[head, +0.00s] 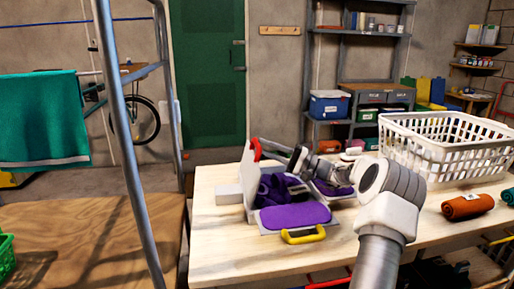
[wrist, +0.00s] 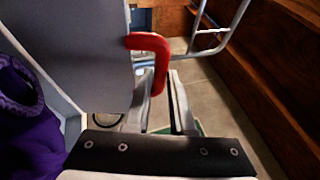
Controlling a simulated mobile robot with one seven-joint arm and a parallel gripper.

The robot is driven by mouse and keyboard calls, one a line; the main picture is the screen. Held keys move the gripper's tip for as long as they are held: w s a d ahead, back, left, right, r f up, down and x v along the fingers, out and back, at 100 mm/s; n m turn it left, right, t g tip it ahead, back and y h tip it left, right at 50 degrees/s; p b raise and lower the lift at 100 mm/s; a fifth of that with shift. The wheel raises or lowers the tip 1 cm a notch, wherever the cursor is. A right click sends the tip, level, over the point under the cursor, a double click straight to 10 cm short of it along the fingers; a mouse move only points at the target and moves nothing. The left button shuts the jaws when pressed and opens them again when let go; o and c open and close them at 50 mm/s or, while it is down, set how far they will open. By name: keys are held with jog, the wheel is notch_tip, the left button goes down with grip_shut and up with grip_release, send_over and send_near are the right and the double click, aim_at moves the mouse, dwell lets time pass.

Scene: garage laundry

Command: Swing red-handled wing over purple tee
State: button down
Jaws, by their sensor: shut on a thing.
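The folding board lies on the wooden table, with its red-handled wing (head: 251,190) standing about upright on the left side. The wing also shows as a grey panel in the wrist view (wrist: 75,50). My gripper (head: 262,150) is shut on the red handle (head: 256,149) at the wing's top edge. In the wrist view the handle (wrist: 150,45) reaches down to my gripper's fingers (wrist: 163,100). The purple tee (head: 280,190) lies bunched on the board, right of the wing; it shows at the left of the wrist view (wrist: 28,135). My arm hides part of the board's right side.
A yellow-handled flap (head: 303,236) with purple cloth on it lies at the table's front. A white basket (head: 445,150), a rolled orange-brown cloth (head: 467,206) and a teal roll (head: 508,197) are on the right. Bare table (head: 225,255) shows at front left. A metal post (head: 130,150) stands left.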

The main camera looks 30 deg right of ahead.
jog(key=shift+s+d+f, duration=0.3)
jog(key=shift+d+f, duration=0.25)
jog(key=shift+f, duration=0.35)
jog(key=c, duration=1.1)
grip_release()
jog(key=shift+o, duration=0.3)
jog(key=s+d+p, duration=0.2)
jog(key=s+d, duration=0.9)
jog(key=s, duration=0.1)
jog(key=shift+d+f+p, duration=0.35)
jog(key=shift+f+p, duration=0.05)
jog(key=shift+f, duration=0.05)
jog(key=shift+s, duration=0.1)
